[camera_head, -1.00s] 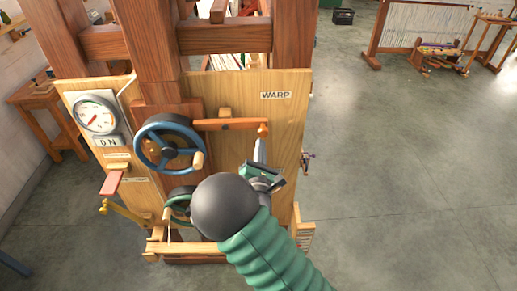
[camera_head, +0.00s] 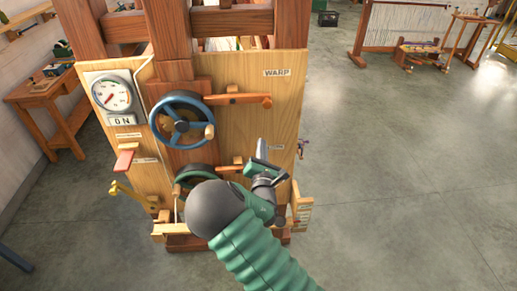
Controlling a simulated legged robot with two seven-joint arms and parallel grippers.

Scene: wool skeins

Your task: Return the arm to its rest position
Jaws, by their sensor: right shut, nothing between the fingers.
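My right arm comes in from the bottom of the head view, with a green ribbed sleeve and a dark round joint. My right gripper (camera_head: 263,152) is shut and empty. It is in front of the wooden panel, below the orange-brown lever (camera_head: 238,98) and apart from it in the picture. The arm's round joint hides part of the lower green wheel (camera_head: 195,175). My left gripper is not in view.
The wooden loom panel (camera_head: 285,105) carries a WARP label, a blue handwheel (camera_head: 181,120), a dial gauge (camera_head: 112,94), a red pedal-like lever (camera_head: 124,160) and a brass lever (camera_head: 133,194). A workbench (camera_head: 45,88) stands at left. Open grey floor (camera_head: 400,180) lies to the right.

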